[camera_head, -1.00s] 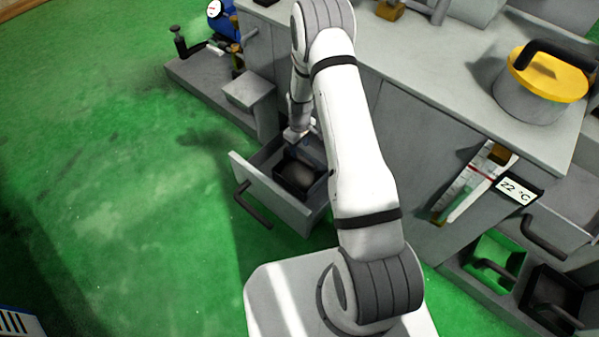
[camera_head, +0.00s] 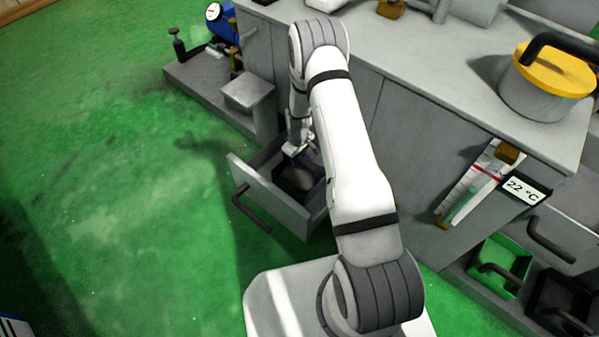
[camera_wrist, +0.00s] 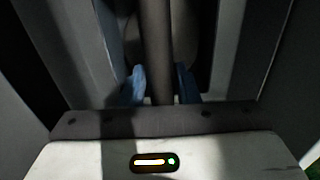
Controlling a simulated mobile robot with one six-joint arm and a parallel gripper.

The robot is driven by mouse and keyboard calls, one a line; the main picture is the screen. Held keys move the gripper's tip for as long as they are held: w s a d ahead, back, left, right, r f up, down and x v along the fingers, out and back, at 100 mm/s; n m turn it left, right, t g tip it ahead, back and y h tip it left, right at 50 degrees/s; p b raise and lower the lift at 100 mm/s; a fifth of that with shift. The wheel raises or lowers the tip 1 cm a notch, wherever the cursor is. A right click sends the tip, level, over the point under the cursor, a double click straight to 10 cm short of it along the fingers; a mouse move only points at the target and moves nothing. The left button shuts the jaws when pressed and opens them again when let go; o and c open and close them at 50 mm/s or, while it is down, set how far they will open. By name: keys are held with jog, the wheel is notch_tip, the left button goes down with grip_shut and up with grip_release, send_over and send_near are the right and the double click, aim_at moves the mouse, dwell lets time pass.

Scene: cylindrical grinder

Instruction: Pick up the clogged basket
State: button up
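The clogged basket (camera_head: 292,179) is a dark container inside an open grey drawer (camera_head: 265,196) in the head view. My gripper (camera_head: 299,149) reaches down into the drawer over the basket. In the wrist view my gripper's two blue fingertips (camera_wrist: 161,86) stand on either side of a dark upright bar (camera_wrist: 157,40), which looks like the basket's handle. The fingers are very close to the bar, but I cannot tell whether they press on it. The basket's contents are in shadow.
A grey worktop with a yellow-lidded pot (camera_head: 546,82) is at right. A thermometer display (camera_head: 527,190) hangs on the cabinet front. A green bin (camera_head: 499,265) and a black bin (camera_head: 562,303) stand low at right. Green floor (camera_head: 120,200) is clear at left.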

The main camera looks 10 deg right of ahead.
grip_shut()
dwell(1.0)
